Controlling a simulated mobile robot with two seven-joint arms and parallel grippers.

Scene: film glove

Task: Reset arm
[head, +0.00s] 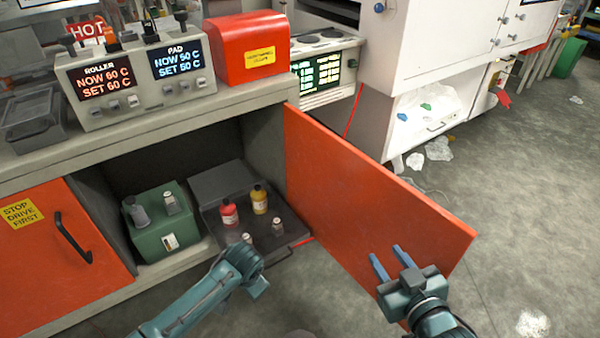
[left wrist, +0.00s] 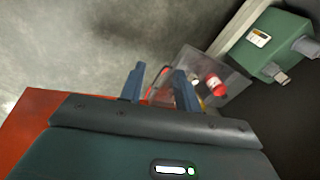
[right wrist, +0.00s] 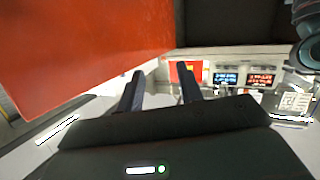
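My right gripper (head: 384,251) is open and empty, in front of the lower part of the open orange cabinet door (head: 365,185). In the right wrist view, its two blue fingers (right wrist: 160,72) stand apart, with the orange door filling the upper left. My left arm reaches in from the bottom of the head view. Its gripper (head: 252,277) is near the front of the dark pull-out tray (head: 280,250); its fingers do not show clearly there. In the left wrist view, the left fingers (left wrist: 158,70) are apart with nothing visible held between them.
The tray holds a red bottle (head: 229,212), a yellow bottle (head: 260,199) and small vials. A green box (head: 160,225) sits beside it in the cabinet. A red box (head: 250,47) stands on the counter. Floor at right is mostly clear.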

